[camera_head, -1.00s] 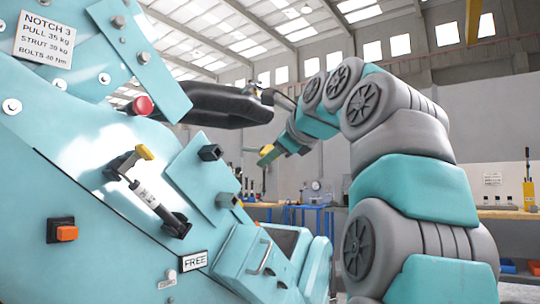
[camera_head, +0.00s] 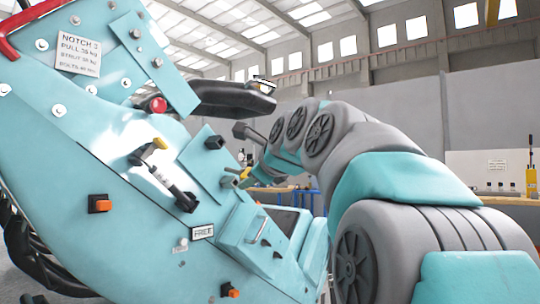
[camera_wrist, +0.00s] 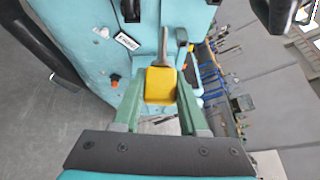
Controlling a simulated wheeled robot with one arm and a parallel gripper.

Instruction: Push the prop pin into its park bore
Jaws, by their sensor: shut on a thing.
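My gripper (camera_wrist: 160,88) is shut on the yellow grip of the prop pin (camera_wrist: 160,84). The pin's grey shank (camera_wrist: 163,45) points away from the wrist, toward the turquoise machine. In the head view the yellow grip (camera_head: 245,173) shows small at the arm's end, close to the lower dark square block (camera_head: 229,182) on the machine's plate. An upper dark block (camera_head: 214,142) sits on the same plate. In the wrist view a dark block (camera_wrist: 182,36) lies just right of the shank. I cannot tell which opening is the park bore, or whether the tip touches anything.
A yellow-ended strut (camera_head: 173,180), a FREE label (camera_head: 202,232) and an orange button (camera_head: 100,203) are on the machine's side. A black padded bar (camera_head: 232,99) juts out above my gripper. A workbench (camera_head: 510,208) stands behind at the right.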

